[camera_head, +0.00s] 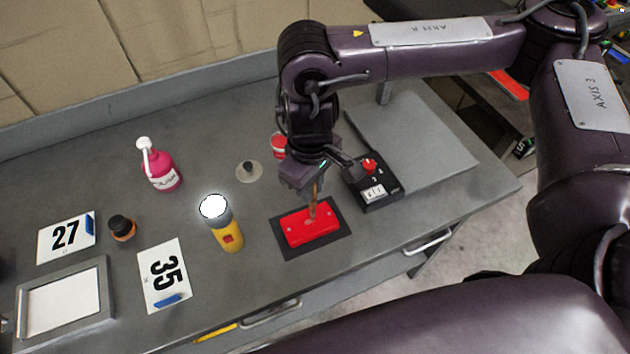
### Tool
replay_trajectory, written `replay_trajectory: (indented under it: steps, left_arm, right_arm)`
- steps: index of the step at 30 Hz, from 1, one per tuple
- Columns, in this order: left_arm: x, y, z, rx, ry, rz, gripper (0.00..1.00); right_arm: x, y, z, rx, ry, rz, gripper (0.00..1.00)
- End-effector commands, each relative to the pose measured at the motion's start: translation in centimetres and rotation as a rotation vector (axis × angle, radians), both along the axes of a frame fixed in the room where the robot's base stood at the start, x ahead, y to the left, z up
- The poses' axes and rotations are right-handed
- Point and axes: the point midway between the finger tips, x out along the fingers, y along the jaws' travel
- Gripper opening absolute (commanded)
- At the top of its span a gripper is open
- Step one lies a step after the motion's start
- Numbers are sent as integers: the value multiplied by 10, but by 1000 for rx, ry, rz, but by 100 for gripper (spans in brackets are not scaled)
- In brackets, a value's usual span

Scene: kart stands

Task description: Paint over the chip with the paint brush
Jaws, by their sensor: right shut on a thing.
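A red panel (301,230) lies on a dark mat (288,250) near the front of the grey table. A small pale mark, which looks like the chip (308,223), shows on the panel's upper face. My right gripper (312,186) points down above the panel and is shut on the paint brush (313,203), whose brown length hangs below the jaws. The brush's lower end is at or just over the panel near the mark; I cannot tell whether it touches. My left gripper is not in view.
A yellow flashlight (229,236) stands left of the mat. A black box with a red knob (369,167) is close on the right. A red cup (279,147), pink bottle (160,170), number cards (163,275) and frame (102,290) are around.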

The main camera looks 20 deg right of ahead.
Motion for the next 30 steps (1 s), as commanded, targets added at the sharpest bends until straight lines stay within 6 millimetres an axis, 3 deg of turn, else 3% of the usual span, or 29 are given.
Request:
replay_trajectory:
  steps: [30]
  left_arm:
    - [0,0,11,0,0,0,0]
  right_arm:
    - [-2,23,1,1,2,0,0]
